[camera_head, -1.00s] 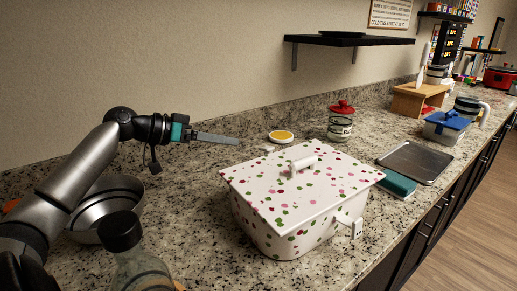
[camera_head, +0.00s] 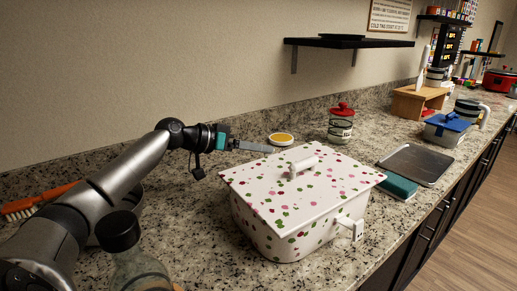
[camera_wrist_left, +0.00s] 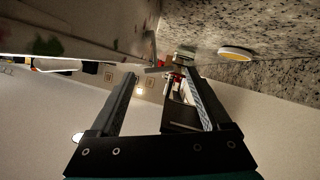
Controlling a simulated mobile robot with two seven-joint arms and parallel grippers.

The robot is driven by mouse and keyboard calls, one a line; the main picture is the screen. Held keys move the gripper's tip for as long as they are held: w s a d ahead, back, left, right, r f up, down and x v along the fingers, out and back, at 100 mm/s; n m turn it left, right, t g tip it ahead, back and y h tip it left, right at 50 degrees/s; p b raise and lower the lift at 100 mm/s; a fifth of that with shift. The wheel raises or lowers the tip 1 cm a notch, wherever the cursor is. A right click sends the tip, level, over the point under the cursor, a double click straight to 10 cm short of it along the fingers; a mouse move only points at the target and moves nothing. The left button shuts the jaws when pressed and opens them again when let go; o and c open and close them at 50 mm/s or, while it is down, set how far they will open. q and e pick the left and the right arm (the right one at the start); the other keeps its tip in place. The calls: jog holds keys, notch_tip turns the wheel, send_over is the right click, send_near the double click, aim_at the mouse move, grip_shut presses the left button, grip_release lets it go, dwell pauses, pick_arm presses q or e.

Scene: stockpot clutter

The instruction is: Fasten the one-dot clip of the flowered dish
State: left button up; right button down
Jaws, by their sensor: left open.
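The flowered dish (camera_head: 285,243) is white with pink, red and green spots, and its lid (camera_head: 300,191) with a bar handle rests on it. A white clip (camera_head: 357,230) sticks out from its near right end; its marks are too small to count. My left gripper (camera_head: 258,148) is level just behind the lid's far left edge, apart from it. In the left wrist view the gripper (camera_wrist_left: 158,75) is open with nothing between its fingers. The dish's spotted side (camera_wrist_left: 50,42) shows dark at upper left there. The far end's clip is hidden in the head view. My right gripper is out of view.
A small yellow-topped dish (camera_head: 281,139) and a red-lidded jar (camera_head: 341,122) stand behind the flowered dish. A dark-capped bottle (camera_head: 136,265) and an orange brush (camera_head: 38,200) are at left.

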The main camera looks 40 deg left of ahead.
pick_arm(q)
jog(key=shift+w+d+f, duration=0.2)
jog(key=shift+w+d, duration=0.1)
jog(key=shift+w, duration=0.2)
grip_shut()
dwell(0.5)
